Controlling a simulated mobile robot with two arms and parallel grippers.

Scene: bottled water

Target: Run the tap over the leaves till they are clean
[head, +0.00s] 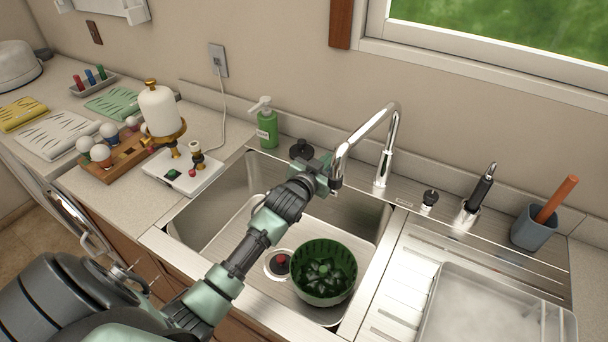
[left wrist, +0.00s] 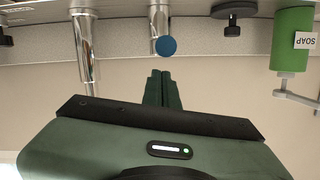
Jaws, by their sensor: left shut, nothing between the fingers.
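The leaves (head: 322,270) are dark green and lie inside a green bowl (head: 345,291) on the floor of the sink basin. The chrome tap (head: 387,150) stands behind the basin, its spout arching left and down; I see no water coming from it. It also shows, upside down, in the left wrist view (left wrist: 84,45). My left gripper (head: 330,168) is shut and empty, beside the spout's end. In the left wrist view its fingers (left wrist: 163,88) are together, just short of a round blue disc (left wrist: 166,46). My right gripper is not in view.
A green soap bottle (head: 266,128) and a black knob (head: 301,149) stand behind the basin. To the right are a ribbed drainboard with a tray (head: 432,300) and a grey cup (head: 532,230). The drain (head: 279,264) lies left of the bowl. The left counter is crowded.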

